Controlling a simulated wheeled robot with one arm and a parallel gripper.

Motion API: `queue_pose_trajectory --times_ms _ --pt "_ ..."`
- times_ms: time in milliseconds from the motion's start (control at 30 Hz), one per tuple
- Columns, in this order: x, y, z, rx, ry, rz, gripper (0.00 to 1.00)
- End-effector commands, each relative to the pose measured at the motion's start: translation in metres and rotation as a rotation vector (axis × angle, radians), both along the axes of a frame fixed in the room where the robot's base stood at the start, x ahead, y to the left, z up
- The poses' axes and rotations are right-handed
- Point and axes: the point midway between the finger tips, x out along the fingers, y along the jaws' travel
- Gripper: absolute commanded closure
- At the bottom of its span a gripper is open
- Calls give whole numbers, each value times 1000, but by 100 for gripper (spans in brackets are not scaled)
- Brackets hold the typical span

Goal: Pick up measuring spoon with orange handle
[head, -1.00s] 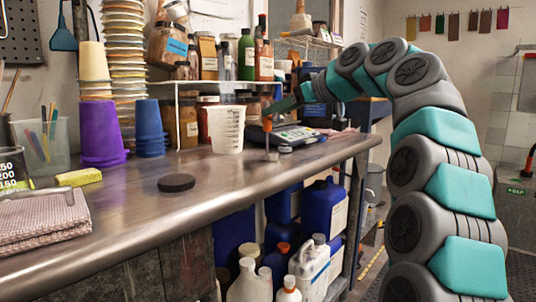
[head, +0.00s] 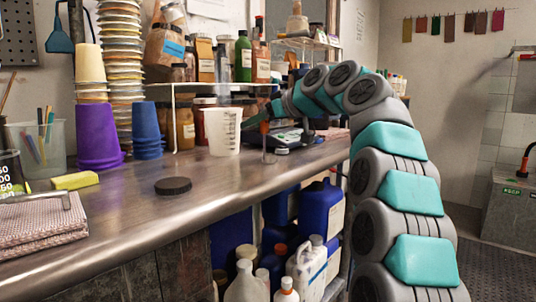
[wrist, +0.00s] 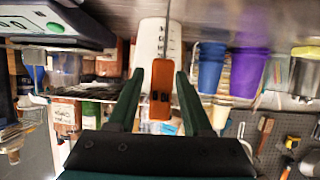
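The measuring spoon's orange handle (head: 264,127) is upright above the counter, right of the white measuring beaker (head: 222,132). A thin shaft runs down from it toward the counter; its lower end is small and hard to make out. My gripper (head: 252,118) is at the height of the handle and partly overlaps it. In the wrist view, the orange handle (wrist: 161,85) lies between the two fingers of my gripper (wrist: 160,72). The fingers are spread, with a narrow gap showing on each side of the handle. The white beaker (wrist: 150,42) shows behind.
The steel counter (head: 130,210) holds a black lid (head: 173,186), a yellow sponge (head: 75,181), purple cups (head: 98,138) and blue cups (head: 146,130). A scale (head: 290,138) stands behind the spoon. Jugs (head: 307,265) stand below. The counter's front middle is clear.

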Motion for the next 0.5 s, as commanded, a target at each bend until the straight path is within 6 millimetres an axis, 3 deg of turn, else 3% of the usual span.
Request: queue_pose_trajectory --times_ms 67,400,500 --pt "0 0 0 0 0 0 60" --pt "0 0 0 -1 1 0 99" --pt "0 0 0 -1 1 0 100"
